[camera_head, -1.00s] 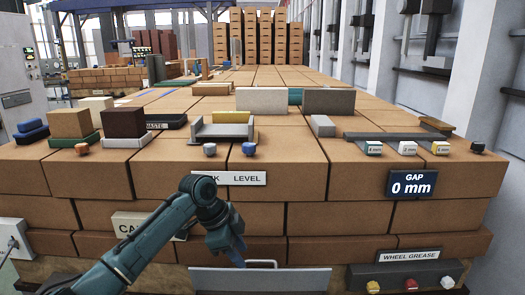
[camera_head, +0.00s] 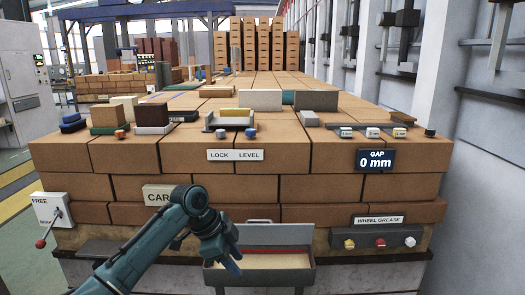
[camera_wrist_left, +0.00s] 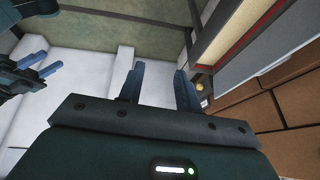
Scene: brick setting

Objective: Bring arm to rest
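My left gripper (camera_head: 230,262) hangs in front of the brick-covered car, just left of the middle of the head view, and points down. In the left wrist view its two blue fingers (camera_wrist_left: 160,88) are apart with nothing between them. My left arm (camera_head: 155,245) comes in from the lower left. The gripper is in front of an open grey tray (camera_head: 295,275) and overlaps its left part in the picture; contact cannot be told. My right gripper (camera_wrist_left: 42,68) shows only at the left edge of the left wrist view, its blue fingers apart and empty.
Bricks, blocks and a grey holder (camera_head: 212,122) stand on top. Open floor (camera_head: 20,250) lies at left; a white wall (camera_head: 480,180) stands at right.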

